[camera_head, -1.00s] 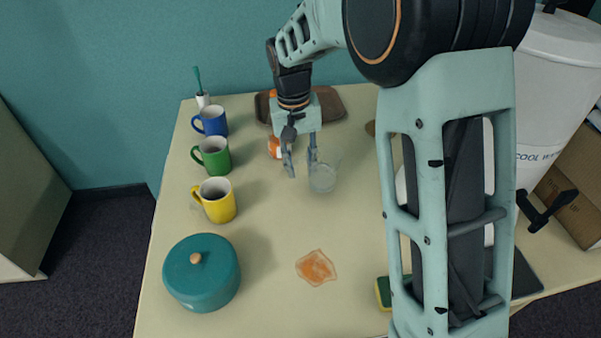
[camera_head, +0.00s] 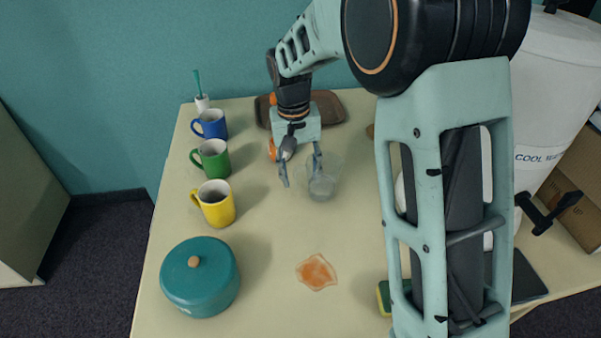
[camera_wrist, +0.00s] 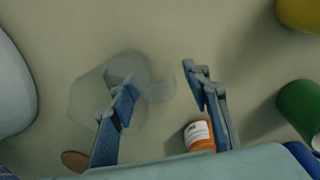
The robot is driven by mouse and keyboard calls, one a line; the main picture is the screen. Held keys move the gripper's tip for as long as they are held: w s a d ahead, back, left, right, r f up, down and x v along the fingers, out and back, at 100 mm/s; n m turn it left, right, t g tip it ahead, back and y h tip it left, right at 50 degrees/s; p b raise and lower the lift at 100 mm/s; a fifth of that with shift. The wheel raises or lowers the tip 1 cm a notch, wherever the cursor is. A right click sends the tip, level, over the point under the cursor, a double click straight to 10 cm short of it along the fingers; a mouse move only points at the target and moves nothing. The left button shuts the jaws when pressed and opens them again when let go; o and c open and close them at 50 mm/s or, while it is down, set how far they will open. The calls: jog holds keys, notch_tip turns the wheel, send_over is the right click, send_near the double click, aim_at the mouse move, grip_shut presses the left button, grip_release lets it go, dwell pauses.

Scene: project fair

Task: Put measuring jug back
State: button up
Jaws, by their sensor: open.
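The measuring jug (camera_head: 322,186) is a clear, see-through vessel standing on the table, right of the middle of the tabletop's far half. In the wrist view the jug (camera_wrist: 125,85) is a faint outline, partly behind the left finger. My gripper (camera_head: 301,170) is open with nothing held, low over the table beside the jug's left side. One finger overlaps the jug in the head view; I cannot tell whether it touches. In the wrist view my gripper (camera_wrist: 160,82) has its fingers spread, with what seems the jug's handle reaching into the gap between them.
Blue (camera_head: 211,124), green (camera_head: 212,159) and yellow (camera_head: 215,204) mugs line the left side, with a teal pot (camera_head: 200,278) in front. An orange bottle (camera_wrist: 199,136) stands close to my gripper. An orange spill (camera_head: 317,272) and a sponge (camera_head: 384,297) lie nearer the front.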

notch_tip(320, 180, up, 12)
jog(key=shift+s+a+r, duration=0.15)
jog(key=shift+a, duration=0.25)
jog(key=shift+p, duration=0.3)
